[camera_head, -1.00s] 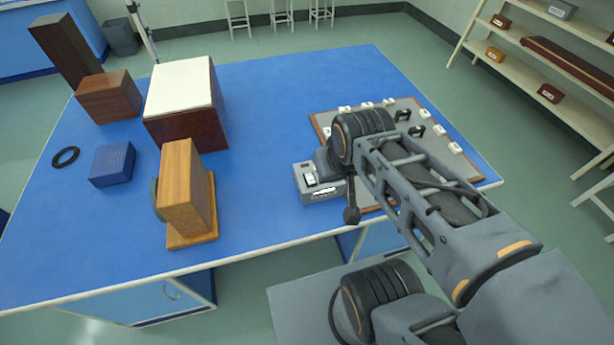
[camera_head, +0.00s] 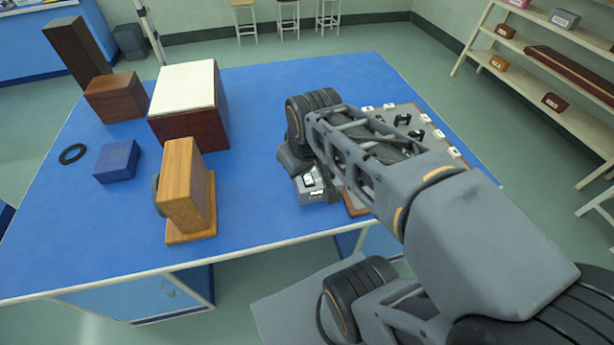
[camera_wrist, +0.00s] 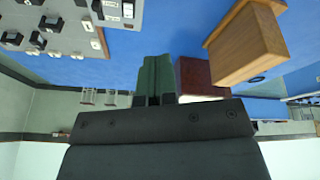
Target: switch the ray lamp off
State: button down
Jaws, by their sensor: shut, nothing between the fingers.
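A small grey box (camera_head: 312,195) with a pale rocker switch on top sits near the table's front edge, left of the pegboard. It also shows at the top of the wrist view (camera_wrist: 115,14), with switch parts and a pale label. Which way the rocker is tipped is too small to tell. A wooden housing (camera_head: 185,190) on a wooden base, with a dark round part on its left side, stands farther left; I cannot tell whether it is the ray lamp. My gripper (camera_wrist: 154,62) is shut and empty, apart from the box in the wrist view. My arm hides its fingertips in the head view.
A white-topped dark red box (camera_head: 188,110), brown blocks (camera_head: 115,98), a blue box (camera_head: 117,160) and a black ring (camera_head: 72,153) stand on the left of the blue table (camera_head: 255,215). A board (camera_head: 357,207) with small fittings lies right, partly under my arm.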

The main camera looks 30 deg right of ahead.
jog(key=w+d+f+n+g+b, duration=0.2)
jog(key=w+d+f+n+g, duration=0.15)
jog(key=w+n, duration=0.35)
jog(key=n+g, duration=0.2)
jog(key=n, duration=0.5)
send_over(308, 181)
jog(key=w, duration=0.2)
jog(key=shift+y, duration=0.3)
jog(key=f, duration=0.3)
jog(key=f+b, duration=0.1)
jog(key=f, duration=0.1)
jog(key=shift+w+d+f, duration=0.15)
jog(key=shift+d+f, duration=0.1)
jog(key=shift+f, duration=0.05)
jog(key=f, duration=0.4)
jog(key=s+f+p, duration=0.1)
jog(key=f, duration=0.4)
jog(key=s+f, duration=0.1)
jog(key=f, duration=0.4)
jog(key=shift+a+p, duration=0.2)
jog(key=shift+p, duration=0.2)
